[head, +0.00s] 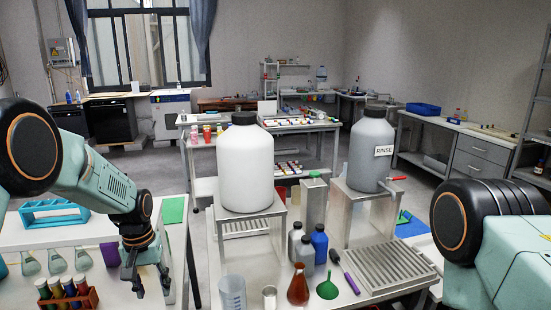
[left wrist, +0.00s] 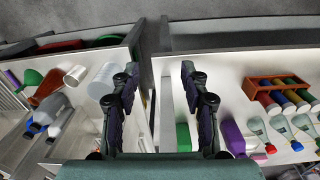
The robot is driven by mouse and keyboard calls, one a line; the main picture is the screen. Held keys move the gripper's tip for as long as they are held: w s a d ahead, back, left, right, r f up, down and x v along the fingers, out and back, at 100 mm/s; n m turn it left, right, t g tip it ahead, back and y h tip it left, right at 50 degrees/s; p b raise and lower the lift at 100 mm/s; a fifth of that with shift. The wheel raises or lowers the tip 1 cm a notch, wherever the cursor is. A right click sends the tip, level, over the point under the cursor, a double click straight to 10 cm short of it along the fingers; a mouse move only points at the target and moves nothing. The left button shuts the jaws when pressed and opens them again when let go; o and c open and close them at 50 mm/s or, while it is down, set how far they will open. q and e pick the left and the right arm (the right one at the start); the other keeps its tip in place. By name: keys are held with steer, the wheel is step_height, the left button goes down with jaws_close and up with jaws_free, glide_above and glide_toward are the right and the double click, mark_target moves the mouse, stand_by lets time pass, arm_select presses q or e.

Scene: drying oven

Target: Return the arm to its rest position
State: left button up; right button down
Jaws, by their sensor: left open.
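My left arm comes in from the left in the head view, and its gripper (head: 147,272) points down over the right part of the left white table (head: 95,236). The gripper is open and empty. In the left wrist view the two fingers of the left gripper (left wrist: 160,82) stand wide apart, with the gap between two tables and nothing held between them. My right arm shows only as a large joint and link at the right edge of the head view. Its gripper is out of view.
A test-tube rack (head: 68,300), flasks (head: 57,262) and a teal rack (head: 54,213) stand on the left table. The middle table holds a white jug (head: 246,165), a grey RINSE jug (head: 371,150), bottles (head: 320,243), a red-brown flask (head: 298,287) and a green funnel (head: 327,289).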

arm_select(q)
steer(key=s+d+f+b, duration=0.2)
steer(key=s+f+b, duration=0.2)
steer(key=s+f, duration=0.6)
steer(key=s+d+f+b, duration=0.25)
steer(key=s+f, duration=0.45)
steer(key=f, duration=0.7)
steer(key=s+f+b, duration=0.3)
steer(key=s+b, duration=0.1)
steer(key=s, duration=0.7)
steer(key=s+d+f+m+b, duration=0.1)
steer(key=s+f+b, duration=0.3)
steer(key=s, duration=0.7)
steer(key=shift+s+d+f+m+b, duration=0.2)
steer(key=shift+s+f+m+b, duration=0.1)
steer(key=shift+s+b, duration=0.1)
steer(key=shift+c, duration=0.2)
steer(key=shift+c, duration=0.6)
steer(key=shift+s, duration=0.1)
